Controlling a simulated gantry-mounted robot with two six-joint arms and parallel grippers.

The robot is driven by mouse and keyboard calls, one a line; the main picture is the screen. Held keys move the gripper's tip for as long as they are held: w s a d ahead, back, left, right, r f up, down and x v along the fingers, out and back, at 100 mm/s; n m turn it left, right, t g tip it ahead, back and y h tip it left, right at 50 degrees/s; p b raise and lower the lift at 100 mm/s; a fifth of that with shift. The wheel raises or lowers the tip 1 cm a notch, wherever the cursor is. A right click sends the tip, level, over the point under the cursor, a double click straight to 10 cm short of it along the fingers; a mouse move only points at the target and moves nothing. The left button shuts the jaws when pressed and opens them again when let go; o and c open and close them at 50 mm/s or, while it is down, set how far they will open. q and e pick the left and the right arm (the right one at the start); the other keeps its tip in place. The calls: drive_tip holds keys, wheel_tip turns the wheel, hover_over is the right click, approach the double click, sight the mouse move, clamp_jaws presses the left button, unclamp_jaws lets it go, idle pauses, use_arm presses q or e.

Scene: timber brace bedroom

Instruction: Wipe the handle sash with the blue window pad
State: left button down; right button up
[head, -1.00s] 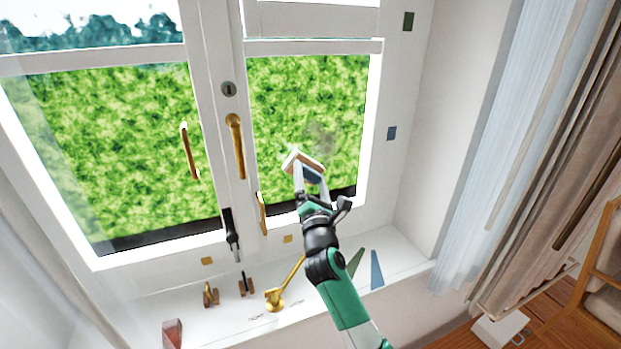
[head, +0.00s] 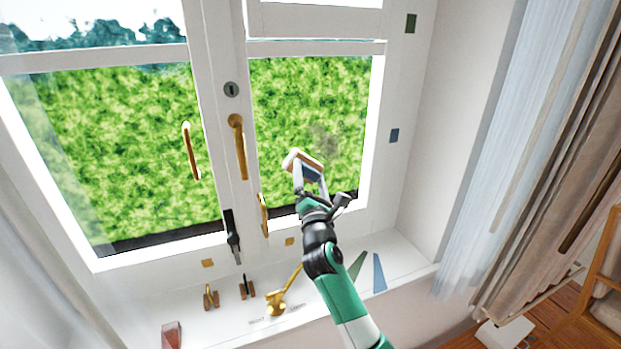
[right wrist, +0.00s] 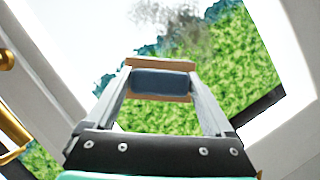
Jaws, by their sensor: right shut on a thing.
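The blue window pad (head: 312,172) has a pale, wood-edged back and is held between the fingers of my right gripper (head: 311,184). In the right wrist view the pad (right wrist: 160,82) sits between the two fingertips, its blue side toward the camera. The right sash glass (head: 285,100) lies beyond the pad, with a grey smudge (head: 325,142) just above and right of it. The smudge also shows in the right wrist view (right wrist: 172,20). I cannot tell whether the pad touches the glass. A brass handle (head: 237,145) is on the middle frame. My left gripper is not in view.
The white sill below holds a brass lever piece (head: 277,302), small brackets (head: 211,297), a red block (head: 172,335), and green and blue wedges (head: 378,272). A brass pull (head: 263,214) is left of my right arm. Curtains (head: 530,150) hang at right.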

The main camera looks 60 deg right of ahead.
drive_tip(key=shift+s+d+r+p, duration=0.15)
drive_tip(key=shift+s+d+p, duration=0.2)
drive_tip(key=shift+p, duration=0.2)
drive_tip(key=s+d+p, duration=0.3)
drive_tip(key=d, duration=0.1)
drive_tip(key=shift+s+d+f+p, duration=0.2)
drive_tip(key=shift+s+d+p, duration=0.05)
drive_tip(key=shift+s+p, duration=0.15)
drive_tip(key=s+d+p, duration=0.2)
drive_tip(key=shift+s+d, duration=0.2)
drive_tip(key=shift+d, duration=0.1)
